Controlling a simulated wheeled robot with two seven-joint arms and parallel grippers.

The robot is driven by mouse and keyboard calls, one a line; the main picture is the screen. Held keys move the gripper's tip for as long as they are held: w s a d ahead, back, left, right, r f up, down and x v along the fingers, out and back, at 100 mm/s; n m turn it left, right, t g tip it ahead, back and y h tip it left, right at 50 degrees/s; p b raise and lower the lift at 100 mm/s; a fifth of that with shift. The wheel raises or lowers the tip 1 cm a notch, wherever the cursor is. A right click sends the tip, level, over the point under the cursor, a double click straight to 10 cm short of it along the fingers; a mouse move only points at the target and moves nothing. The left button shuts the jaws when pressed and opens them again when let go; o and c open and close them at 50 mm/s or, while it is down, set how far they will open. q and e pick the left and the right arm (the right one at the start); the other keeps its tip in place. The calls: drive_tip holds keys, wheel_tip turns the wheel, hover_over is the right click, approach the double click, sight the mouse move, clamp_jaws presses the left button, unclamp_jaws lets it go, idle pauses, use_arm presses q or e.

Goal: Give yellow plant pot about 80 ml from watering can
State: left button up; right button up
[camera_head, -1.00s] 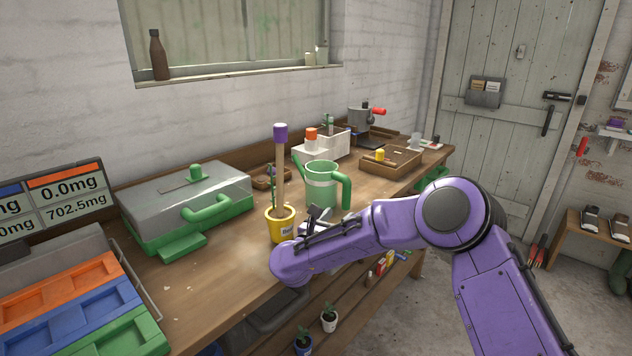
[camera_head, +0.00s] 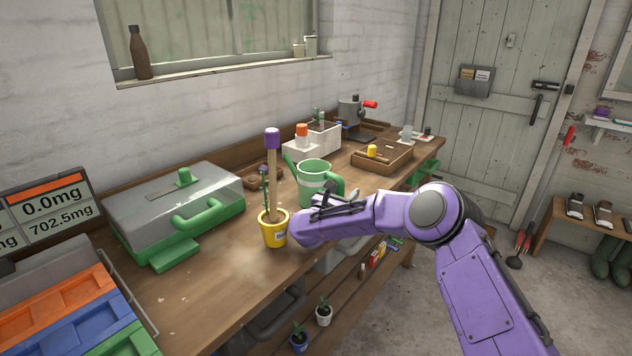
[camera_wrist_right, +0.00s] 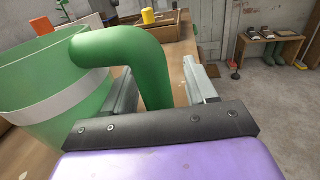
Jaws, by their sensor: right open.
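The yellow plant pot (camera_head: 273,232) stands upright on the bench with a thin plant in it. The green watering can (camera_head: 311,190) stands upright just behind and to the right of the pot, spout to the left, handle to the right. It also fills the left of the right wrist view (camera_wrist_right: 60,105). My right gripper (camera_head: 337,203) is at the can's handle. In the wrist view the jaws (camera_wrist_right: 162,75) are open, with the green handle (camera_wrist_right: 150,75) passing between them. My arm hides the handle's lower part in the head view. My left gripper is out of view.
A purple-topped stick (camera_head: 272,140) rises at the pot; I cannot tell whether it stands in it. A green box with a clear lid (camera_head: 175,205) is at left, near a display (camera_head: 50,210) reading 0.0mg and 702.5mg. A wooden tray (camera_head: 385,160) lies beyond the can.

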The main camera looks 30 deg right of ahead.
drive_tip(key=shift+a, duration=0.1)
clamp_jaws()
drive_tip(key=shift+r, duration=0.1)
